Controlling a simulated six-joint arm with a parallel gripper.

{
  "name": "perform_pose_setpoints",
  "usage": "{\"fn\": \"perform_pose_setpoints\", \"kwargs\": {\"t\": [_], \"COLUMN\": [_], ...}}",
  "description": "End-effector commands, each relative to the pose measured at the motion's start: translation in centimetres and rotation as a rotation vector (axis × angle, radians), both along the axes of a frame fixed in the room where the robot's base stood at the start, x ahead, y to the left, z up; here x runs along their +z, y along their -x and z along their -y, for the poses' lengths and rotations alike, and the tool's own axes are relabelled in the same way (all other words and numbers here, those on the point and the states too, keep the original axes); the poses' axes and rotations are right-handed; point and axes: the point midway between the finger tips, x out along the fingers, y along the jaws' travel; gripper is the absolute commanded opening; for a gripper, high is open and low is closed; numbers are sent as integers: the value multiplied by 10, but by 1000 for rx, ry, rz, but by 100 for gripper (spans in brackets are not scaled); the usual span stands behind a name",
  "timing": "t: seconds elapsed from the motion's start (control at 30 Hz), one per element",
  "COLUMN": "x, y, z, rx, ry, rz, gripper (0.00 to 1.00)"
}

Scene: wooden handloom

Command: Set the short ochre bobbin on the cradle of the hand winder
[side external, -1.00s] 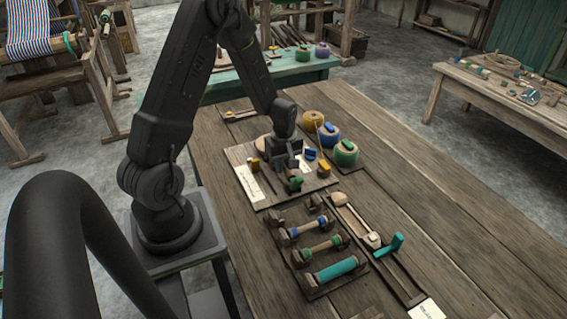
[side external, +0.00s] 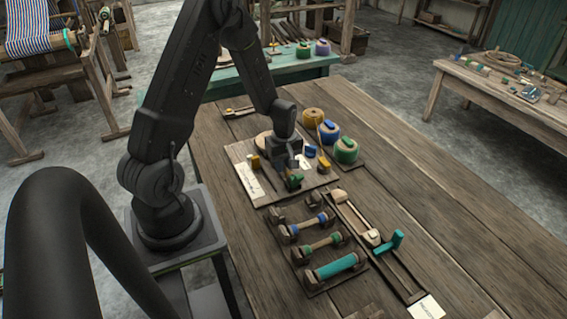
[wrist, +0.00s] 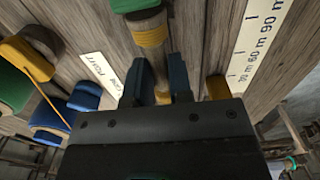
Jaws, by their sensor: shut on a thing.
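My gripper (wrist: 161,84) is low over the pale board (side external: 262,194) and shut on a slim bobbin with ochre thread (wrist: 150,36) and a pale wooden core. The bobbin runs away from the jaws in the wrist view; its near end is partly hidden by the gripper body. In the side view the arm mostly hides it. The hand winder seems to be the long narrow wooden frame (side external: 402,284) with a teal crank (side external: 388,243), right of the bobbin rack. I cannot clearly make out its cradle, and nothing ochre shows on it.
Several short bobbins stand around the gripper, including a green one (side external: 294,182) and an ochre one (side external: 323,165). Thread spools (side external: 346,150) stand just right of the board. The tabletop's right side is clear.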

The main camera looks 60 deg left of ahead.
Motion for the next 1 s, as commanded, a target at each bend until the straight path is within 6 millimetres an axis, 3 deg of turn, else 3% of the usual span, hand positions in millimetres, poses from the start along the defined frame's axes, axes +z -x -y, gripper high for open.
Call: {"fn": "perform_pose_setpoints", "kwargs": {"t": [0.4, 0.43, 0.73, 0.9, 1.0], "x": [-4, -4, -4, -4, -4], "y": [0, 0, 0, 0, 0], "z": [0, 0, 0, 0, 0], "rx": [0, 0, 0, 0, 0], "ry": [0, 0, 0, 0, 0], "rz": [0, 0, 0, 0, 0], "gripper": [0, 21, 50, 51, 60]}}
